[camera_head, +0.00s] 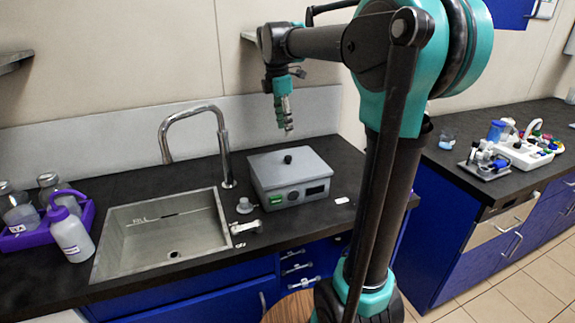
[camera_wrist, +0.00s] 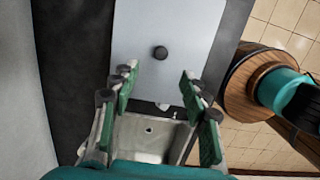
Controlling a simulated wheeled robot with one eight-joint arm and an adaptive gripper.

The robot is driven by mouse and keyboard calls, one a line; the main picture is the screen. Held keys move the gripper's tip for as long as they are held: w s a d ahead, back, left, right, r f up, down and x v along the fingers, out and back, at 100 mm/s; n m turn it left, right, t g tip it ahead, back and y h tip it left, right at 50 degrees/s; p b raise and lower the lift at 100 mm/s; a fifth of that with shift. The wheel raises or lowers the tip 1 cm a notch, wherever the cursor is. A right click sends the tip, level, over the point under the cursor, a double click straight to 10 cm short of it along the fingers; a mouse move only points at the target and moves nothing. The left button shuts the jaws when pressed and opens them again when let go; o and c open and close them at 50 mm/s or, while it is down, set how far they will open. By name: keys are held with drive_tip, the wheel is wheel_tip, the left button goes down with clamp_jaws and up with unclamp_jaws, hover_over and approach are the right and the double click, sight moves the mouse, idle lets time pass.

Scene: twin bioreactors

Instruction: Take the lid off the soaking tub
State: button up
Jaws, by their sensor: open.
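The soaking tub (camera_head: 289,193) is a grey box with a small front panel, standing on the dark counter just right of the sink. Its flat grey lid (camera_head: 310,165) is on top, with a round black knob (camera_head: 288,159) in the middle. In the wrist view the lid (camera_wrist: 185,25) and its knob (camera_wrist: 160,53) lie beyond the fingertips. My gripper (camera_head: 287,129) hangs above the tub, pointing down, apart from the knob. In the wrist view my gripper (camera_wrist: 157,82) is open with nothing between its green-padded fingers.
A steel sink (camera_head: 120,262) with a tall faucet (camera_head: 224,150) lies left of the tub. A purple tray (camera_head: 22,238) with bottles and a white wash bottle (camera_head: 70,238) stand further left. A small grey piece (camera_head: 245,206) sits between sink and tub. The right counter (camera_head: 505,180) holds labware.

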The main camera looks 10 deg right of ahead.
hover_over(288, 157)
drive_tip(key=f, duration=0.6)
drive_tip(key=shift+a, duration=0.2)
drive_tip(key=shift+d+f, duration=0.15)
drive_tip(key=shift+f, duration=2.55)
clamp_jaws()
